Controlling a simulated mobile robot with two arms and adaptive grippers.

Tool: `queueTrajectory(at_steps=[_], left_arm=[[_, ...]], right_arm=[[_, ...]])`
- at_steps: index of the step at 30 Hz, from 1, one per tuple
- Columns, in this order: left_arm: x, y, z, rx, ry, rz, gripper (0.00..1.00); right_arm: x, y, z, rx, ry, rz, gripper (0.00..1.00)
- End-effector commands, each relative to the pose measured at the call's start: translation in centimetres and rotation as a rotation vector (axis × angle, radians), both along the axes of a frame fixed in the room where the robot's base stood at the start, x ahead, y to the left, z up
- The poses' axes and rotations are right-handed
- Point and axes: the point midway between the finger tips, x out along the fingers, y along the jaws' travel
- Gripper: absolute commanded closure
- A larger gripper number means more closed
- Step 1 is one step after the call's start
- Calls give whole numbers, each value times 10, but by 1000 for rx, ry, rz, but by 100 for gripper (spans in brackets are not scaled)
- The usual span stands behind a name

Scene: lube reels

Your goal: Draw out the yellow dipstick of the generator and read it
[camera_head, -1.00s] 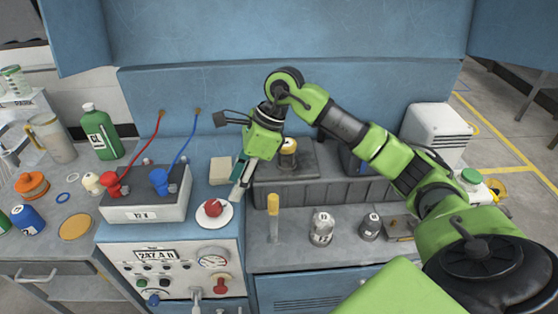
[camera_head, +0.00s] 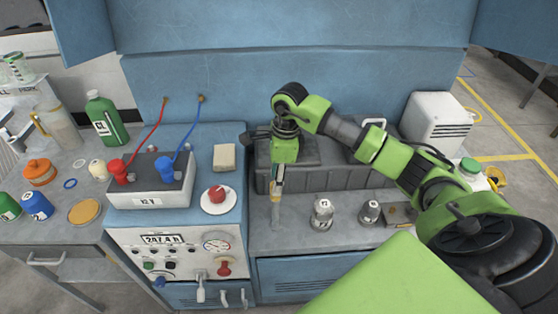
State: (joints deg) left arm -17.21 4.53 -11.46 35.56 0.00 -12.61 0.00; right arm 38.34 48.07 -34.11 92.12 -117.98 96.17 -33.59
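Any reading marks on the dipstick are too small to see. My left gripper is not in view.
Two small metal cans (camera_head: 321,215) (camera_head: 369,212) stand right of the dipstick. A tan block (camera_head: 224,157) lies behind the knob. The bench front near the dipstick is clear.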

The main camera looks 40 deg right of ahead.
Motion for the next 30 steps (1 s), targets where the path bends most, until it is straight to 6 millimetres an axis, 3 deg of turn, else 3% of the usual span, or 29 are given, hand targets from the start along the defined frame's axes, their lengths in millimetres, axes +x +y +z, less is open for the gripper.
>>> queueTrajectory(at_steps=[7, 17, 18, 22, 23, 30], left_arm=[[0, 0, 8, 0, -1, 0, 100], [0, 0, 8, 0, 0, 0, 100], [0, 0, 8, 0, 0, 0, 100], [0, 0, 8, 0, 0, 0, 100], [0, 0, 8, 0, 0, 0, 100], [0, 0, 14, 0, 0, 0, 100]], right_arm=[[2, 3, -26, 1, 1, 0, 60], [2, 3, -31, 0, 0, 1, 60], [2, 3, -31, 0, 0, 1, 63], [2, 3, -31, 0, 0, 1, 96], [2, 3, -31, 0, 0, 1, 100], [3, 3, -22, 0, -2, 1, 100]])
